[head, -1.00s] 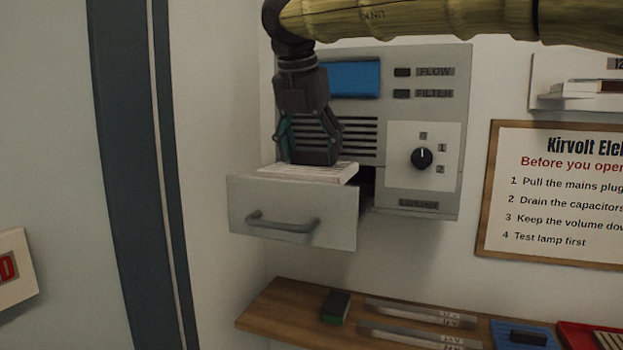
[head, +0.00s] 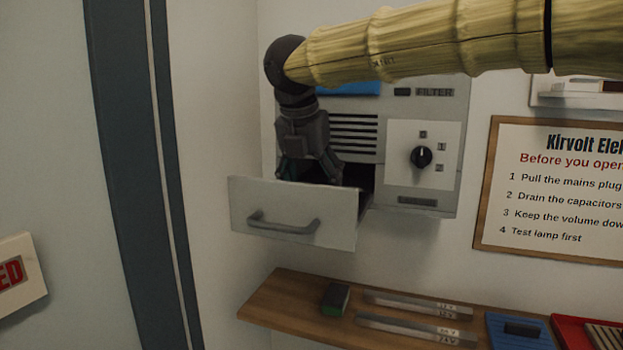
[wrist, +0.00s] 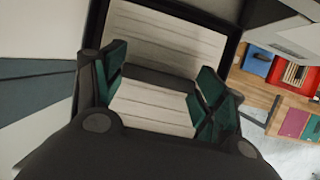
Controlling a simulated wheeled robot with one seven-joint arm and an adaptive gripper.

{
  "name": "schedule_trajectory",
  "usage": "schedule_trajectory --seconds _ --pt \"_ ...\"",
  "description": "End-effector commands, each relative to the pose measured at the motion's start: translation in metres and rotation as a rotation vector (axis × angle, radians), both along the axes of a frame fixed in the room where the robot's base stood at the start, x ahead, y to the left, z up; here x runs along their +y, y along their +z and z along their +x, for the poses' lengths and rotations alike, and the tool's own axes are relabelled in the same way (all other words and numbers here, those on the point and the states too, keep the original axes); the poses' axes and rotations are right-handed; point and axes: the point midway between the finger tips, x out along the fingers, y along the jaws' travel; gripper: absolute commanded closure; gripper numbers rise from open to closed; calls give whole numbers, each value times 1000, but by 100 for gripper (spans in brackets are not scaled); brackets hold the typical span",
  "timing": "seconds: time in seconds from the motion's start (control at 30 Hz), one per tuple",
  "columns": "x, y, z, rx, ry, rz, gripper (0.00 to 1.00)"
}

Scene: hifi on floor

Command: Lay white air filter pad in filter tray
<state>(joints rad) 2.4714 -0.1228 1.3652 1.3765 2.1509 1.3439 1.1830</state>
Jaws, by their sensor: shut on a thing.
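The filter tray (head: 292,213) is a pale drawer with a grey handle, pulled out from the wall unit. My gripper (head: 308,180) points down into the open drawer, and its fingertips are hidden behind the drawer front in the head view. In the wrist view my gripper (wrist: 158,95) is shut on the white air filter pad (wrist: 165,38), a pleated white slab between the green-sided fingers. The pad lies within the dark rim of the tray in that view. The head view hides the pad, and I cannot tell whether it touches the tray floor.
The wall unit (head: 425,110) has a dial and vents behind the drawer. A wooden shelf (head: 285,300) below holds a dark green block (head: 335,299), metal strips and a blue tray (head: 518,331). A notice board (head: 560,190) hangs to the right.

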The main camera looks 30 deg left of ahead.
Motion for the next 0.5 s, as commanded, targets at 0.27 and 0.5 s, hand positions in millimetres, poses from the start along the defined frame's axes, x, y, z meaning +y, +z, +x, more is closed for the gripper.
schedule_trajectory --seconds 0.27,0.5 --pt "0 -2 0 0 0 0 11" --pt "0 -2 0 0 0 0 7"
